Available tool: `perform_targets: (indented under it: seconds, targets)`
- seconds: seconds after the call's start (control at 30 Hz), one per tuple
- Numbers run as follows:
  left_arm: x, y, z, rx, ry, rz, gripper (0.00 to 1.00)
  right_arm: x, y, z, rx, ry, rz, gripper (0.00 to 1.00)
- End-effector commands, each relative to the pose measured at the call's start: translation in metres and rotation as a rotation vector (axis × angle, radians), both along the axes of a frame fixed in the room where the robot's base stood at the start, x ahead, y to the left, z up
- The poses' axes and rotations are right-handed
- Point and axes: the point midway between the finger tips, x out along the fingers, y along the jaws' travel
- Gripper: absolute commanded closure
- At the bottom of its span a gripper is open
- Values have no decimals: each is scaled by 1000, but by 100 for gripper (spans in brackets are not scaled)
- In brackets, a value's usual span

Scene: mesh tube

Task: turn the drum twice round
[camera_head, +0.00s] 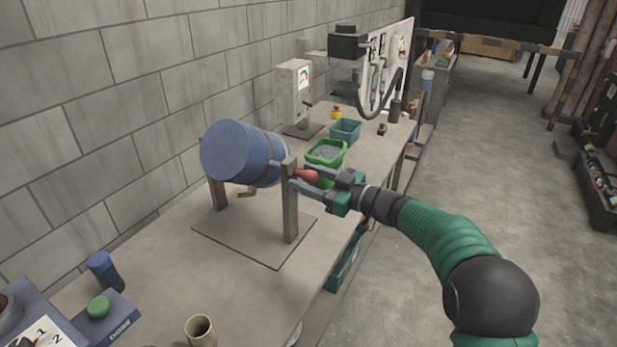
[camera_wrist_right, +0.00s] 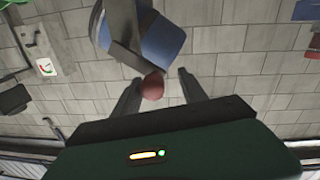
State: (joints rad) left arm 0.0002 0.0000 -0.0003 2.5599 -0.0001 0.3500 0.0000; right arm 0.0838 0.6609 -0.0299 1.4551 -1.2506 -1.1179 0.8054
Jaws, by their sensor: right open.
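The blue drum (camera_head: 236,153) lies on its side between two upright posts of a stand (camera_head: 290,215) on the bench. A red handle knob (camera_head: 306,175) sticks out on the right side of the stand. My right gripper (camera_head: 312,180) is open, with its fingers around the knob. My left gripper is not in view.
A green bin (camera_head: 326,152) with grey contents and a teal bin (camera_head: 345,130) stand behind the stand. A beige cup (camera_head: 200,331), a blue cylinder (camera_head: 104,271) and a box with a green button (camera_head: 98,306) are at the near left. The bench before the stand is clear.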

Motion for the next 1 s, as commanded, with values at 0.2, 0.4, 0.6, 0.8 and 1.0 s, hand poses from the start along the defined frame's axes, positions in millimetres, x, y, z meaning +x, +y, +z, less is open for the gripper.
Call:
perform_targets:
  seconds: [0.2, 0.4, 0.6, 0.8, 1.0]
  targets:
    - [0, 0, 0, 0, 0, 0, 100, 1, -6, 0, 4, -1, -4, 50]
    - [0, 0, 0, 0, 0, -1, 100, 1, -3, 0, 1, 0, -4, 74]
    - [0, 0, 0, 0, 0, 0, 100, 2, -2, 0, 0, 0, -5, 100]
    - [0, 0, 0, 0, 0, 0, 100, 2, -2, -1, 2, 1, -2, 100]
    - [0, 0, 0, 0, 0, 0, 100, 2, -1, -1, 2, 1, -1, 100]
